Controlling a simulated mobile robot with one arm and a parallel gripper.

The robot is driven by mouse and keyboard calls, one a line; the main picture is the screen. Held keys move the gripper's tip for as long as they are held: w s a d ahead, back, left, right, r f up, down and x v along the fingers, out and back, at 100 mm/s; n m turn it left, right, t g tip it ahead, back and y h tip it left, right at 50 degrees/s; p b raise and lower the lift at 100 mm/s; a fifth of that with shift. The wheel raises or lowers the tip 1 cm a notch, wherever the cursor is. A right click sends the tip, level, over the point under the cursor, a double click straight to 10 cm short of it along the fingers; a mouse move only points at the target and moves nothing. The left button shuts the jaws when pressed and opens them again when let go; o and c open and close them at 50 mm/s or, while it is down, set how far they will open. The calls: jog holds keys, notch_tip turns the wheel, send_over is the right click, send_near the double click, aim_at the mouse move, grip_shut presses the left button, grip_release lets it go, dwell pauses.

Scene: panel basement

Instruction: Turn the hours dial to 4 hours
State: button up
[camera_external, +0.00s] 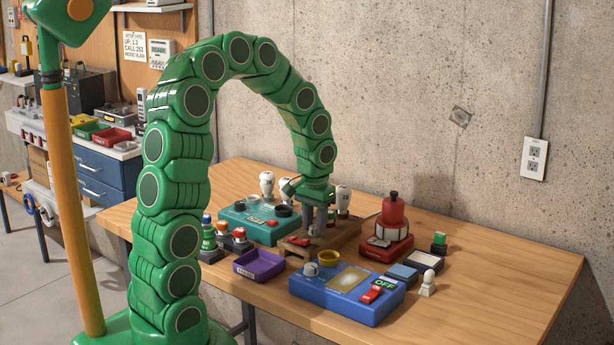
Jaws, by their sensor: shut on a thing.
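My gripper (317,229) points straight down at a wooden box (340,236) in the middle of the table. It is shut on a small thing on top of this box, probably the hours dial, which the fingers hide. The dial's marks and pointer cannot be read from here. A red switch (298,240) sits on the left part of the wooden box. A blue box (345,292) in front has a grey knob (311,269), a yellow ring, a tan plate and a red switch beside an OFF label. A teal box (262,229) with dark round parts stands behind left.
A red bottle-like thing (393,211) stands on a red base to the right. White knobbed pieces (267,184) stand behind. A purple tray (259,264) and colored buttons (240,240) are at left. A small white figure (428,284) stands right.

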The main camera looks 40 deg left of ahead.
aim_at(315, 227)
jog(key=m, duration=1.4)
jog(key=shift+m, duration=0.3)
dwell(0.4)
jog(key=o, duration=0.8)
jog(key=shift+c, duration=0.2)
notch_tip(315, 227, up, 7)
jog(key=shift+r, duration=0.35)
